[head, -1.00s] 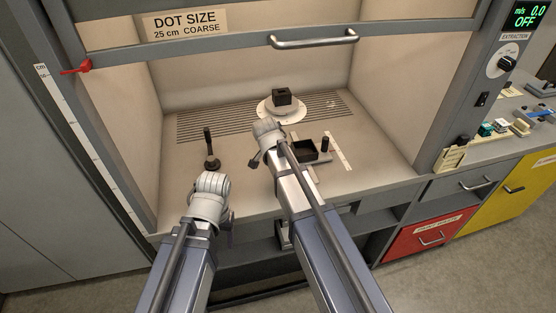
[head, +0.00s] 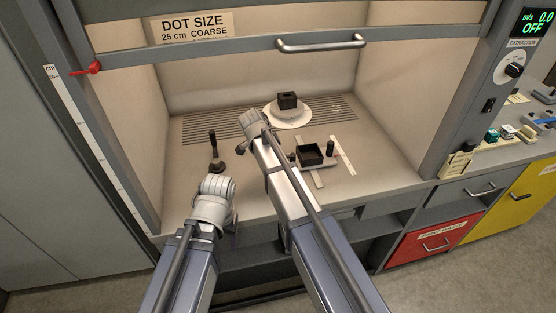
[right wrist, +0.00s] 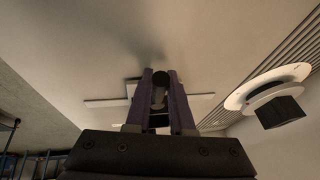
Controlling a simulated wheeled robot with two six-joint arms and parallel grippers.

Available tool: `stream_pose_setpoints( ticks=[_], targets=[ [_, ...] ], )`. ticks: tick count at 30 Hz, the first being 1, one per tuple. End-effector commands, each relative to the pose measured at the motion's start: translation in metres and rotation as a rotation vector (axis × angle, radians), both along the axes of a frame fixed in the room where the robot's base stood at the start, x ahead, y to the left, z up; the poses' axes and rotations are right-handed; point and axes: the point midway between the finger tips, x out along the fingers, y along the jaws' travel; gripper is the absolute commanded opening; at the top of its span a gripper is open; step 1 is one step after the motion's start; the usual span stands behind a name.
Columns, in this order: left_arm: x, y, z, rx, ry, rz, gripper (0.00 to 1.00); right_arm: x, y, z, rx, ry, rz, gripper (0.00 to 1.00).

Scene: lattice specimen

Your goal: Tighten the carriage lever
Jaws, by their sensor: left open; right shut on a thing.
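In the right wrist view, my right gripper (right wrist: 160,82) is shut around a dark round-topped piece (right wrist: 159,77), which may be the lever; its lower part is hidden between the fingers. White bars (right wrist: 105,102) lie behind the fingertips on both sides.
A black post on a round base (head: 213,150) stands at the left of the hood floor. A white round plate (head: 306,119) bearing a black cube (head: 288,100) stands at the back. The sash handle (head: 320,43) is above. The floor's right side is clear.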

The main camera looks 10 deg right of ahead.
Motion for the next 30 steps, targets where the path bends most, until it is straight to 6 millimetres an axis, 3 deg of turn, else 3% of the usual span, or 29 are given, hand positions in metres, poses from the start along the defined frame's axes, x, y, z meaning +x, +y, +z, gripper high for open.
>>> stream_pose_setpoints(
  ticks=[1,10,11,20,30],
  targets=[
    [0.0000,0.0000,0.0000,0.000,0.000,0.000,0.64,0.0067,0.0009,0.0000,-0.001,-0.001,-0.036,0.00],
    [0.0000,0.0000,0.0000,0.000,0.000,0.000,0.64,0.0058,0.0006,0.0001,0.000,-0.003,-0.089,0.00],
    [0.0000,0.0000,0.0000,0.000,0.000,0.000,0.64,0.0059,0.0006,0.0001,0.000,-0.003,-0.089,0.23],
    [0.0000,0.0000,0.0000,0.000,0.000,0.000,0.64,0.0057,0.0007,0.0000,0.000,-0.002,-0.087,0.56],
    [0.0000,0.0000,0.0003,0.000,0.000,0.000,0.64,0.0055,0.0008,0.0004,0.000,-0.002,-0.087,0.56]
  ],
)
